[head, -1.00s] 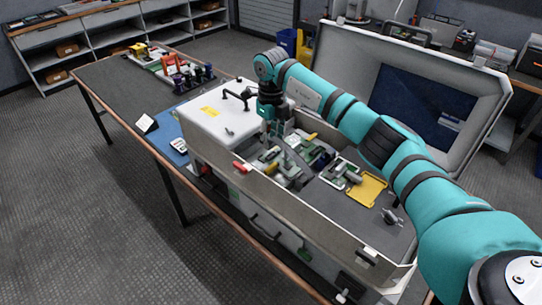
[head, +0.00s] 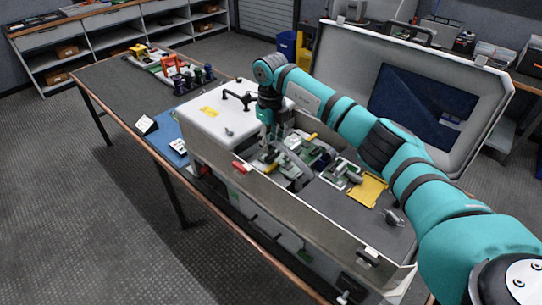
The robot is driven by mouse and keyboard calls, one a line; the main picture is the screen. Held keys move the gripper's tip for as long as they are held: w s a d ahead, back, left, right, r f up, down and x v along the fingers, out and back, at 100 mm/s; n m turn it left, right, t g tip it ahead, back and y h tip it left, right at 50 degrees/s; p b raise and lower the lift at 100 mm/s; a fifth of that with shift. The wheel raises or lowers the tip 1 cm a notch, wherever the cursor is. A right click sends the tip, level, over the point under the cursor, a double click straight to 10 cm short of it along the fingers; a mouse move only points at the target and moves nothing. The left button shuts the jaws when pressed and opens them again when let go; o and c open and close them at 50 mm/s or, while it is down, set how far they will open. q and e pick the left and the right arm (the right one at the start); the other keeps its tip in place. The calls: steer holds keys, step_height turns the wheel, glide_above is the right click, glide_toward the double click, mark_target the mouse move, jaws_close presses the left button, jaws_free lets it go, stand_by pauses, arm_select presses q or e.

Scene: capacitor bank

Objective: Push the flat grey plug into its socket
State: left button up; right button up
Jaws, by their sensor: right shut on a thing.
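My right gripper (head: 271,137) reaches down into the open grey case, just inside its near wall by the white panel. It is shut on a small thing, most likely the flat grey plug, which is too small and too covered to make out. A grey cable (head: 292,158) arches from beside the fingers down to the right, over green boards. I cannot pick out the socket; the fingers and the case wall hide the spot below the gripper. My left gripper is not in view.
The case's near wall (head: 300,200) stands close to my gripper. A white panel with a black handle (head: 215,118) lies to the left, the raised lid (head: 415,95) behind. A yellow plate (head: 368,190) lies right. Green boards (head: 310,152) crowd the middle.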

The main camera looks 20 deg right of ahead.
steer(key=shift+f+b, duration=0.4)
steer(key=shift+f, duration=0.4)
stand_by(0.5)
steer(key=o, duration=1.2)
